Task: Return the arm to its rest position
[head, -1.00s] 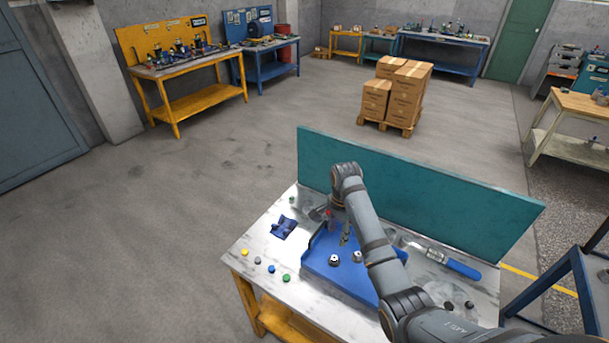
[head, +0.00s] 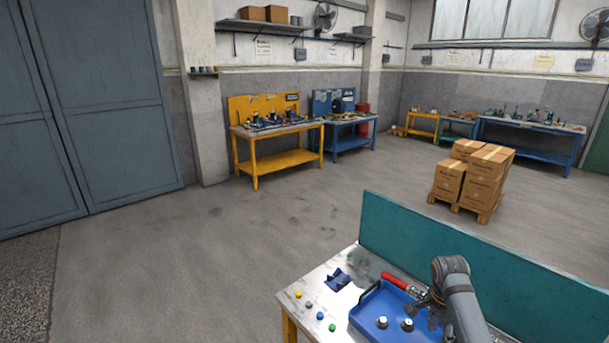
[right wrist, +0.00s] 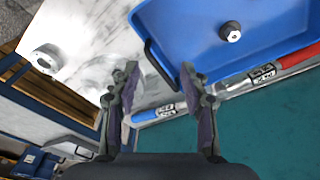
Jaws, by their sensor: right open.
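My right arm comes into the head view at the lower right. Its gripper (head: 430,310) hangs over the right side of the blue tray (head: 362,322). In the right wrist view the right gripper (right wrist: 159,68) has its two fingers wide apart, with nothing between them. Below it there are the blue tray (right wrist: 195,60) with its black handle and the pale worktop (right wrist: 85,50). Two small metal parts, one (head: 382,322) left of the other (head: 407,325), stand in the tray. My left gripper is not in view.
A teal panel (head: 450,245) stands along the table's back edge. A red-handled tool (head: 395,279) lies between tray and panel; a blue-handled tool (right wrist: 165,112) shows in the wrist view. A dark blue piece (head: 337,279) and several coloured caps (head: 320,315) lie left of the tray.

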